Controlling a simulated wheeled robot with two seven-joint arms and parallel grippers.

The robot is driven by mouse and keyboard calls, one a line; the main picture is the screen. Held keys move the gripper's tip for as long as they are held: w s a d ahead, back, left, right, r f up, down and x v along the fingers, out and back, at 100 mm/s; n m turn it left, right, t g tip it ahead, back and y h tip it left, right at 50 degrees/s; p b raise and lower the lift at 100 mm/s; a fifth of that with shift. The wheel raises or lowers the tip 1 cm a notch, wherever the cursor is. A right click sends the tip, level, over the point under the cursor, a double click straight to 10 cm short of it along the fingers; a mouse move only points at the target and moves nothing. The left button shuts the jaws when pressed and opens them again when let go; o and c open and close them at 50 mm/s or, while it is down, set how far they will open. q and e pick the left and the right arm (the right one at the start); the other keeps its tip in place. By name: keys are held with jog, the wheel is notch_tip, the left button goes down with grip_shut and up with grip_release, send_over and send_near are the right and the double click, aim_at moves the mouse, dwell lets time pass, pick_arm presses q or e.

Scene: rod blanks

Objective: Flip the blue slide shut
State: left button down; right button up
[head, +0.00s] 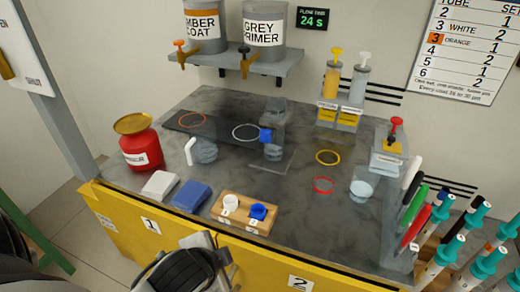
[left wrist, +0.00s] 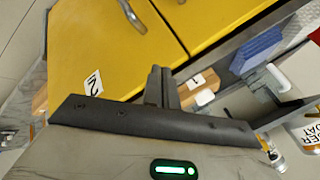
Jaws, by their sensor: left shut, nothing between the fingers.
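A small blue piece, which looks like the blue slide (head: 265,135), sits at the left side of a grey upright stand (head: 274,118) near the middle of the bench. A clear cup (head: 273,153) stands below it. I cannot tell how far open the slide is. My left gripper (head: 213,243) is low at the front edge of the bench, well short of the slide and in front of the wooden holder. In the left wrist view its dark fingers (left wrist: 161,84) are together and empty. The slide is not visible there. My right gripper is not in view.
A wooden holder (head: 231,220) with a white and a blue cap stands near the front edge, beside a blue block (head: 191,195) and a white block (head: 159,186). A red can (head: 141,150) is left. Red and yellow rings (head: 328,157) lie right of the stand.

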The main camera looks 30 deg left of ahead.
pick_arm(q)
jog(key=w+a+r+m+t, duration=0.1)
jog(key=w+r+m+t, duration=0.4)
jog(key=m, duration=0.8)
jog(key=w+r+m+t, duration=0.5)
jog(key=r+m+t, duration=0.1)
jog(key=m, duration=0.8)
jog(key=shift+a+r, duration=0.4)
jog(key=shift+r, duration=0.2)
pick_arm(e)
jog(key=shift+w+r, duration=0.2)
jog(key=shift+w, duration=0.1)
pick_arm(q)
jog(key=shift+w, duration=0.2)
jog(key=p, duration=0.2)
send_near(265, 136)
jog(key=w, duration=0.6)
jog(key=shift+w+a, duration=0.4)
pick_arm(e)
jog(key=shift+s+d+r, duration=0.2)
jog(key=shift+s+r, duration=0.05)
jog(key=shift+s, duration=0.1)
